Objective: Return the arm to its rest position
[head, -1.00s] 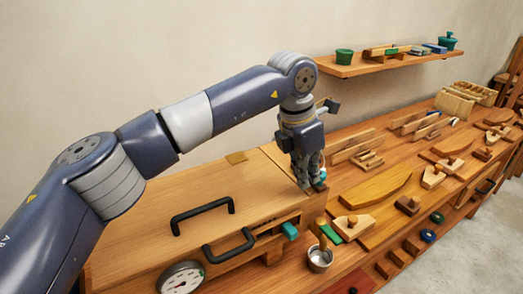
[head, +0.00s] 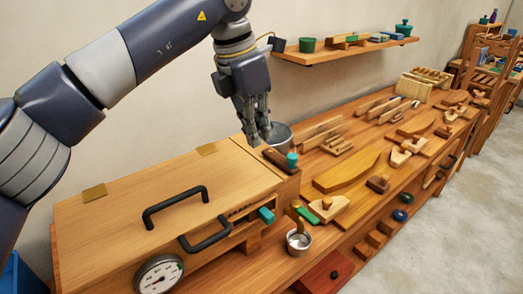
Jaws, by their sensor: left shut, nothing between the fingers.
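My left arm comes in from the left and arches over a wooden box. My left gripper (head: 258,135) hangs pointing down above the right end of the box, with its fingers together and nothing between them. Just behind and below the fingertips is a grey metal cup (head: 278,136). Whether the fingertips touch the cup I cannot tell. My right gripper is not in view.
The wooden box (head: 130,205) has black handles (head: 175,204) and a round dial (head: 158,276). A small metal pot (head: 298,241) stands in front. A wall shelf (head: 340,55) with a green pot (head: 307,45) is behind. Wooden pieces cover the long bench to the right; the floor (head: 440,230) is clear.

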